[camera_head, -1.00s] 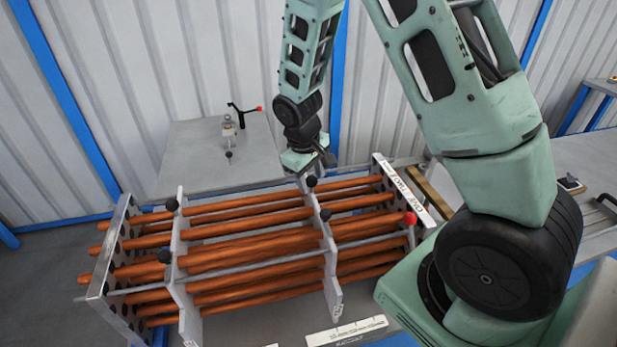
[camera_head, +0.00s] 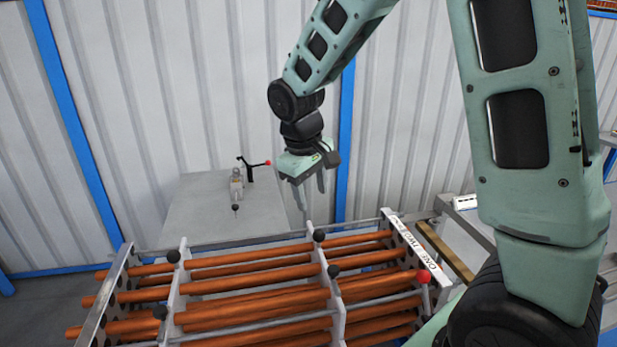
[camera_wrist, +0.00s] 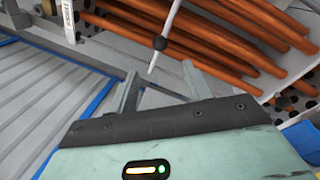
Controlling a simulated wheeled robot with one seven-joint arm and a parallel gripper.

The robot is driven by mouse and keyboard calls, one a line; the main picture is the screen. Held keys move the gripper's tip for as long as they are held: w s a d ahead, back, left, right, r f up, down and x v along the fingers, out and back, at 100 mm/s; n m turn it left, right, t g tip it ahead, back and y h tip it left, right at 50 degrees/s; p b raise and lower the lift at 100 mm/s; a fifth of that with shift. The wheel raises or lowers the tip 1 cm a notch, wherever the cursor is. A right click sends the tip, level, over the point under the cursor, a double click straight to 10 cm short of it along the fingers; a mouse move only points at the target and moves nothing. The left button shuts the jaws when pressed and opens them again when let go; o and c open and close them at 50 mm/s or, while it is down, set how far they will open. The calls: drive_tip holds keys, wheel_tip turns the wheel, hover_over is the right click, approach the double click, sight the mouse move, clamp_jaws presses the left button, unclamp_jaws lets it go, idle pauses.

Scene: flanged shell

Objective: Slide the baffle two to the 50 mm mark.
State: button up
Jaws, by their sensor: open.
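Two grey baffle plates cross the bundle of orange tubes (camera_head: 255,273), a left one (camera_head: 172,297) and a right one (camera_head: 325,275). I cannot read which is baffle two. Black knobs sit on both plates, including a far top knob (camera_head: 319,235) on the right one. My gripper (camera_head: 312,190) is open and empty, above and behind that knob, apart from the plates. In the wrist view, a black knob (camera_wrist: 160,43) on a pale bar shows beyond and between my open fingers (camera_wrist: 160,88). No 50 mm mark is readable.
A left end plate (camera_head: 104,297) and a right end plate (camera_head: 415,248) with a lettered white strip bound the tubes. A red knob (camera_head: 423,276) stands near the right end plate. A grey table (camera_head: 205,210) behind carries a small clamp-like fixture (camera_head: 237,185). A corrugated wall closes the back.

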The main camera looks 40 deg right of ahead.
drive_tip(key=shift+s+a+r+b, duration=0.1)
drive_tip(key=shift+a+r+b, duration=0.15)
drive_tip(key=shift+r, duration=1)
drive_tip(key=shift+a+r+b, duration=0.1)
drive_tip(key=shift+a+r, duration=0.15)
drive_tip(key=shift+r, duration=1)
